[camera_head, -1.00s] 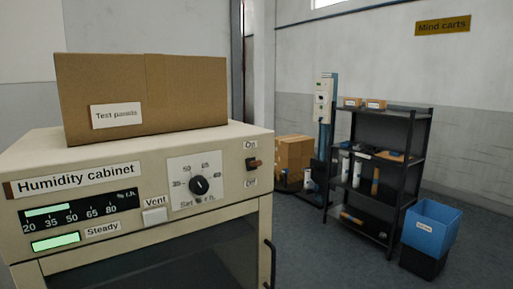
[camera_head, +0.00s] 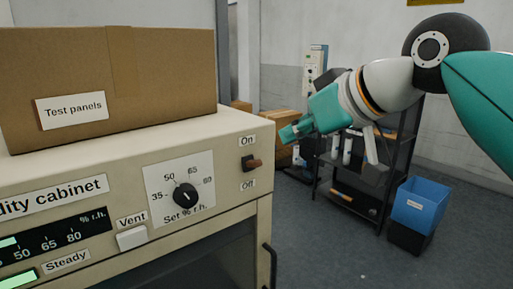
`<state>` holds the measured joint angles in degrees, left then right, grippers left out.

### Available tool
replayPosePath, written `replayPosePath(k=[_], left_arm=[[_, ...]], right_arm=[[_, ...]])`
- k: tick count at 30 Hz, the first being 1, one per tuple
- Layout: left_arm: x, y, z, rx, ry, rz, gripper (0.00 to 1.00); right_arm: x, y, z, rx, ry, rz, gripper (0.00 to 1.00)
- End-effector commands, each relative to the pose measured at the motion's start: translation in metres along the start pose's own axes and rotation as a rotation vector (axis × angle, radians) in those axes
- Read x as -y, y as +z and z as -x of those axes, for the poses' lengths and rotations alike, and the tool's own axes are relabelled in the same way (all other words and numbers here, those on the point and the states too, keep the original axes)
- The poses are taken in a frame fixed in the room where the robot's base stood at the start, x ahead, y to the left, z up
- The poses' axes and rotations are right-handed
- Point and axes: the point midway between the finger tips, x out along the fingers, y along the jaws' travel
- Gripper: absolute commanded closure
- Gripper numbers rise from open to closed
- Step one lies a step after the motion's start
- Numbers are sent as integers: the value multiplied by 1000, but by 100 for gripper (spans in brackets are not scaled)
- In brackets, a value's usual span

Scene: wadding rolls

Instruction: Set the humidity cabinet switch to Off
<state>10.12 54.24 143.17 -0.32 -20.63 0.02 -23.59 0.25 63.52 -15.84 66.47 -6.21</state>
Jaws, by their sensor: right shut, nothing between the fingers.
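The humidity cabinet (camera_head: 215,140) is a cream box filling the left and lower part of the head view. Its switch (camera_head: 251,163) is a small dark mount with a brown lever near the front panel's right edge. The On label (camera_head: 248,141) is above it and the Off label (camera_head: 247,185) below. The lever sticks outward; I cannot tell clearly which label it is tipped towards. My right gripper (camera_head: 288,132) is shut and empty, pointing left, up and to the right of the switch with a gap between them in the picture. My left gripper is not in view.
A cardboard box labelled Test panels (camera_head: 150,85) sits on the cabinet. The panel also has a dial (camera_head: 185,195) and a Vent button (camera_head: 132,238). A door handle (camera_head: 270,265) is below the switch. A black shelf (camera_head: 350,200) and blue bin (camera_head: 421,205) stand behind.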

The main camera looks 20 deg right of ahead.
Motion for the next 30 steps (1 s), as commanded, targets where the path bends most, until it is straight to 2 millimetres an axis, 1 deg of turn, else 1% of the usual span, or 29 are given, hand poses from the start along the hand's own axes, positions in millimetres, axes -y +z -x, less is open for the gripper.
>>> replayPosePath(k=[7,11,14,24,27,30], left_arm=[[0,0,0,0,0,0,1],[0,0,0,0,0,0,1],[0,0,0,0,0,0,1],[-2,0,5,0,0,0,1],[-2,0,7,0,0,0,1],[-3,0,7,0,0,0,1]], right_arm=[[3,-1,-4,1,-7,3,100],[3,-1,-14,5,-8,4,100],[3,0,-27,6,-8,4,100],[4,-1,-84,5,-9,4,100],[4,-2,-95,4,-9,4,100],[4,-1,-102,3,-9,4,100]])
